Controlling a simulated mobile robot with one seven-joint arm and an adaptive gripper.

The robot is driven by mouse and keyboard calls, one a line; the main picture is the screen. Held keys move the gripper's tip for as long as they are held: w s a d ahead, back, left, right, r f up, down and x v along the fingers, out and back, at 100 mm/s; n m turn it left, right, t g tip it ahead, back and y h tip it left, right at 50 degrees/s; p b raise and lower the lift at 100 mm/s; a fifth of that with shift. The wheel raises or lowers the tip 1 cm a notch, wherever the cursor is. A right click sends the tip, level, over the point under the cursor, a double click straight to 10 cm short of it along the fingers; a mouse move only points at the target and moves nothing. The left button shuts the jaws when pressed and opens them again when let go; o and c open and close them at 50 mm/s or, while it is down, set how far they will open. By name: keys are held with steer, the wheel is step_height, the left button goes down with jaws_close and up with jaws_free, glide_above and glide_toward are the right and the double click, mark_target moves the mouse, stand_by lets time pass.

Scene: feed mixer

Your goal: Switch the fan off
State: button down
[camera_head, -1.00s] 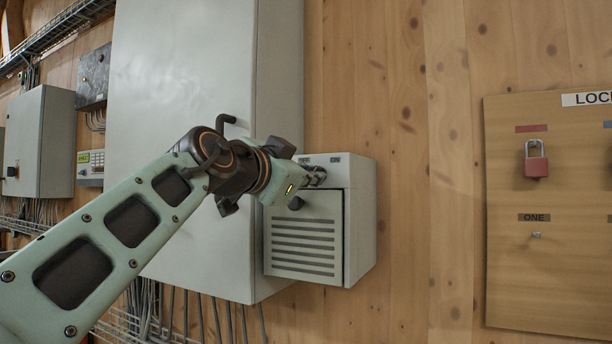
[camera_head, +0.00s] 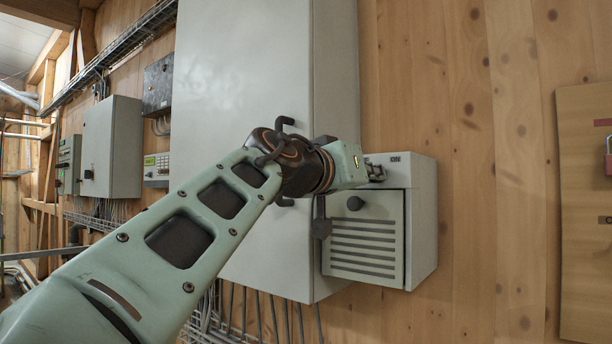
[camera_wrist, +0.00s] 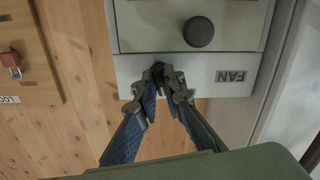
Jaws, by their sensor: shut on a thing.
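The fan box (camera_head: 421,230) is a pale grey box with a louvred door on the wooden wall. Its top strip carries a label, seemingly "ON", in the head view. In the wrist view, the strip (camera_wrist: 206,72) appears upside down with a "FAN" label (camera_wrist: 231,76). My gripper (camera_head: 376,172) is at this strip, above the door. In the wrist view, my gripper (camera_wrist: 162,74) has its fingertips closed around a small dark piece, the fan switch (camera_wrist: 157,69). The fingers mostly hide the switch, so I cannot tell its setting.
A round dark knob (camera_head: 355,203) sits on the louvred door, close to my fingers. A tall grey cabinet (camera_head: 245,70) stands left of the box. A wooden lock board (camera_head: 585,230) hangs at the right. Bare wall lies between box and board.

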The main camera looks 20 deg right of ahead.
steer(key=shift+n, duration=2)
steer(key=c, duration=2)
jaws_free()
steer(key=shift+c, duration=0.2)
steer(key=shift+a, duration=0.1)
steer(key=v, duration=0.7)
steer(key=shift+s, duration=0.2)
